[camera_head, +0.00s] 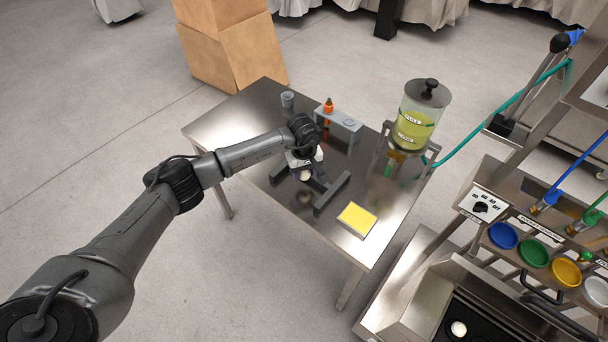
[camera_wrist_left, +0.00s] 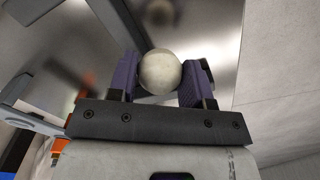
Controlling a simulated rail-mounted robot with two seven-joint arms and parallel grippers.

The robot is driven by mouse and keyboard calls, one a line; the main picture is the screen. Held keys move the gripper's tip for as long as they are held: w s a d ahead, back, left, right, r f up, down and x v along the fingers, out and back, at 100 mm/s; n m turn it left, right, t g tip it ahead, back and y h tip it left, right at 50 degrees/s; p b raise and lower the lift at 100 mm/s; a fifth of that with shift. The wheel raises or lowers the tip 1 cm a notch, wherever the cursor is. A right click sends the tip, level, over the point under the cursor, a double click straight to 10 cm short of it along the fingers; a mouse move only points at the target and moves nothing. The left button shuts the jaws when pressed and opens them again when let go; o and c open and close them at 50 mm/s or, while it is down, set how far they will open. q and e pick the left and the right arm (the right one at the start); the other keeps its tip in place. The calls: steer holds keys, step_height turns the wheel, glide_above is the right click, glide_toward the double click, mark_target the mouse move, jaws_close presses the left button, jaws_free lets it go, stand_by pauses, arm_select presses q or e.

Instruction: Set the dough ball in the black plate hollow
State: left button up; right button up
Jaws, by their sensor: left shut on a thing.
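My left gripper (camera_head: 305,174) is over the steel table, shut on a pale round dough ball. The ball (camera_wrist_left: 160,72) sits between the two purple-grey fingers (camera_wrist_left: 160,80) in the left wrist view, and its lower part shows small in the head view (camera_head: 305,177). The black plate (camera_head: 484,327) lies in the steel machine at the bottom right of the head view, partly cut off by the frame edge. A pale ball (camera_head: 458,328) lies in one of its hollows. The gripper is well to the left of this plate. My right gripper is not seen.
Coloured bowls (camera_head: 534,253) line the machine.

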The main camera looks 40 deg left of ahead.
arm_select(q)
steer(key=shift+f, duration=0.6)
steer(key=shift+f+b, duration=0.5)
steer(key=shift+f, duration=0.05)
steer(key=o, duration=0.7)
steer(key=shift+s+a+f, duration=0.1)
steer(key=shift+o, duration=1)
steer(key=shift+s+a+f, duration=0.1)
steer(key=shift+s+f, duration=0.05)
steer(key=shift+s, duration=0.05)
